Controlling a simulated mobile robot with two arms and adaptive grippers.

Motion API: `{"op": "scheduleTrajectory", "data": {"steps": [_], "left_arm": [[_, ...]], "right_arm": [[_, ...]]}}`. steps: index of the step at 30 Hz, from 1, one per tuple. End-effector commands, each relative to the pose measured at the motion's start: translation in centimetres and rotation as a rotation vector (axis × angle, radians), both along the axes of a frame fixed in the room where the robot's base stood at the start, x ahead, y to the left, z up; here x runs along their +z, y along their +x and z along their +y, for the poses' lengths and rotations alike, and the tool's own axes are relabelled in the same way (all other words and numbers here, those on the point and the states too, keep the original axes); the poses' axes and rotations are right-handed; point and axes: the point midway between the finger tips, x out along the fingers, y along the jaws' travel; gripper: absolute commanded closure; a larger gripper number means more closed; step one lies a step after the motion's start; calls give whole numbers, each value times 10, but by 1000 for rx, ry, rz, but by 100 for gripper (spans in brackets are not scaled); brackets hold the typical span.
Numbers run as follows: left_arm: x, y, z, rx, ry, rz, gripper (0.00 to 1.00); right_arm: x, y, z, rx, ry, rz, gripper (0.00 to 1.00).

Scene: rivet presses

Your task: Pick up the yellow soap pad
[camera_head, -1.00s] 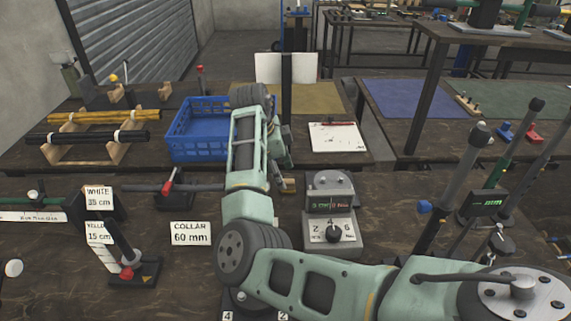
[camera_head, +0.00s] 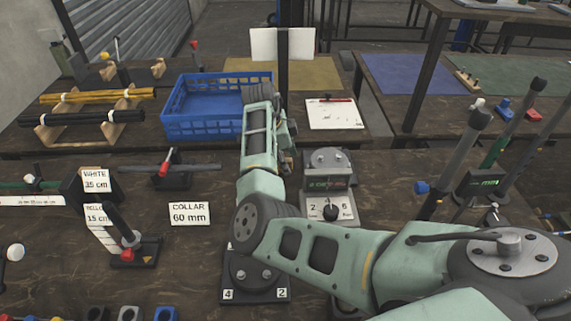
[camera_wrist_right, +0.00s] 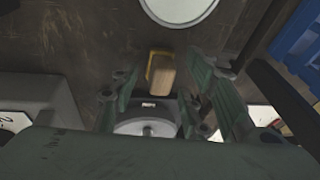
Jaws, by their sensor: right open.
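A small block with a yellow edge and a tan face, likely the yellow soap pad (camera_wrist_right: 161,73), lies on the dark bench in the right wrist view. My right gripper (camera_wrist_right: 165,85) is open, with a finger on each side of the pad's line and a visible gap to it. In the head view the right gripper (camera_head: 287,142) points down behind my forearm, just left of the grey dial device (camera_head: 329,190). The pad is mostly hidden there. My left gripper is not in view.
A blue crate (camera_head: 203,128) stands behind the arm on the left. A "COLLAR 60 mm" card (camera_head: 189,213) and a lever stand (camera_head: 170,170) are left of it. A white round thing (camera_wrist_right: 180,5) lies beyond the pad in the wrist view. Levers (camera_head: 465,155) rise at right.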

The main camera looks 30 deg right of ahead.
Motion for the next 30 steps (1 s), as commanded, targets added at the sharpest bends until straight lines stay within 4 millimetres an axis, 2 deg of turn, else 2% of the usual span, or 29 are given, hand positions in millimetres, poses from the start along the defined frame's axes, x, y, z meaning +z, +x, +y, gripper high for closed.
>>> {"op": "scheduleTrajectory", "data": {"steps": [3,17,26,30], "left_arm": [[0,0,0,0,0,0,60],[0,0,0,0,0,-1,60],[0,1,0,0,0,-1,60],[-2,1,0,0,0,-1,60]], "right_arm": [[0,0,0,0,0,0,59],[0,0,0,0,0,0,99],[1,0,0,0,0,-1,100],[8,1,0,-1,0,-3,100]]}}
